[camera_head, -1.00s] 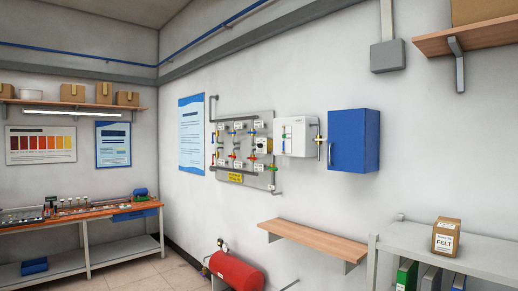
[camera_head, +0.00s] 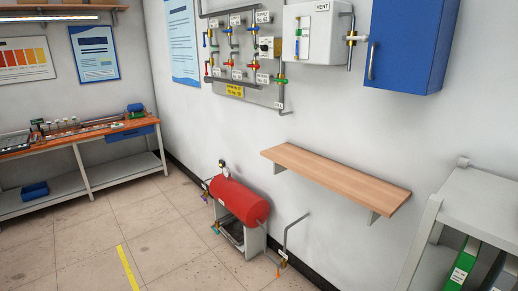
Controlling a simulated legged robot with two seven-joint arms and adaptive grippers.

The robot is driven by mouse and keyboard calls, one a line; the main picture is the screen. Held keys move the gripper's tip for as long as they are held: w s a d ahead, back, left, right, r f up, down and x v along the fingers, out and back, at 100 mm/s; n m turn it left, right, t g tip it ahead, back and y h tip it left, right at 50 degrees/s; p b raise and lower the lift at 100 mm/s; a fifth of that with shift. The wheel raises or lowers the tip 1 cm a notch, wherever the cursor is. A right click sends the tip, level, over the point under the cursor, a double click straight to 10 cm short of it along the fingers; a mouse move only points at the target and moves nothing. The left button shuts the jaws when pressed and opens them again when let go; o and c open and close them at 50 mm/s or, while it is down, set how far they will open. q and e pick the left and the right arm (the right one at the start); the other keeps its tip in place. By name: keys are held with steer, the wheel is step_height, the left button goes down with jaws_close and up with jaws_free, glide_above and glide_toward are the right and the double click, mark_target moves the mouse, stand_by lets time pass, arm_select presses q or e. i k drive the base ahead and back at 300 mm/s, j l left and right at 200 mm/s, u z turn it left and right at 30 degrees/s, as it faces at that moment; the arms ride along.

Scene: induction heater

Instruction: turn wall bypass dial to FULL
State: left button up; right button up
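A grey pipe panel (camera_head: 228,45) hangs on the wall at upper centre, with several small valves in red, blue, yellow and green and small white labels. A small pale box with a dark round knob (camera_head: 266,47) sits at the panel's right side. It may be the bypass dial, but its markings are too small to read, so I cannot tell its setting. A white box labelled VENT (camera_head: 317,33) is mounted to the right of the panel. Neither of my grippers is in view.
A blue wall cabinet (camera_head: 412,45) hangs to the right. A wooden shelf (camera_head: 335,178) juts from the wall below. A red tank (camera_head: 238,200) stands on the floor under the panel. A grey rack (camera_head: 480,205) is at right, a workbench (camera_head: 90,133) at left. Floor at lower left is clear.

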mark_target(263, 47)
steer(key=i+u, duration=0.3)
steer(key=i, duration=1.85)
